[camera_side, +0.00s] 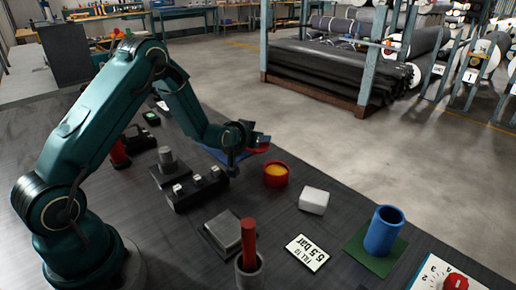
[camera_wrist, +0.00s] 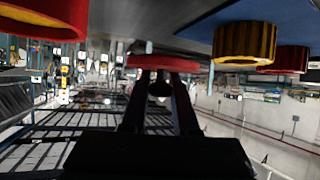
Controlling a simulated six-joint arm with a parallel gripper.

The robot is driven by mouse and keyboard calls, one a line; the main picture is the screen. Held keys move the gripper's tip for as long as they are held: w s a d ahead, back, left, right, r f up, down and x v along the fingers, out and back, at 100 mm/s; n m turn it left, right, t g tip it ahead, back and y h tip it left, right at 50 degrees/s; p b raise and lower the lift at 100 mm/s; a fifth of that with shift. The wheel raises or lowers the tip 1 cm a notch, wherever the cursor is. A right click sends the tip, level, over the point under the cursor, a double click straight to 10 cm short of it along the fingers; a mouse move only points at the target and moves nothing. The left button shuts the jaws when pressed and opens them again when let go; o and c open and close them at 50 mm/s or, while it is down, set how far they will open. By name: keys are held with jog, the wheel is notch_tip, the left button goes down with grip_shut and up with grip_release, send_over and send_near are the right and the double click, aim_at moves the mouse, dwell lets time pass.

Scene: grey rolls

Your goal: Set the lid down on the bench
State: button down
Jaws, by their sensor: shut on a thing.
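My gripper (camera_side: 257,142) is shut on the red lid (camera_side: 260,150). In the wrist view, the two dark fingers (camera_wrist: 160,78) meet the lid (camera_wrist: 163,62), which shows as a thin red disc at their tips. In the side view the lid is just behind and left of a red pot (camera_side: 276,178) with a yellow-orange inside. The lid appears held up off the dark bench (camera_side: 330,235), but the gap below it is hard to judge. The lid's far side is hidden by the gripper.
A blue cup (camera_side: 383,231) stands on a green mat (camera_side: 362,256). A black block with several knobs (camera_side: 195,190) is left of my gripper. A red rod stands in a grey holder (camera_side: 249,276) in front.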

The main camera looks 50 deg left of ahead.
aim_at(260, 157)
jog(key=shift+f, duration=2)
jog(key=shift+f, duration=0.15)
jog(key=c, duration=0.7)
grip_release()
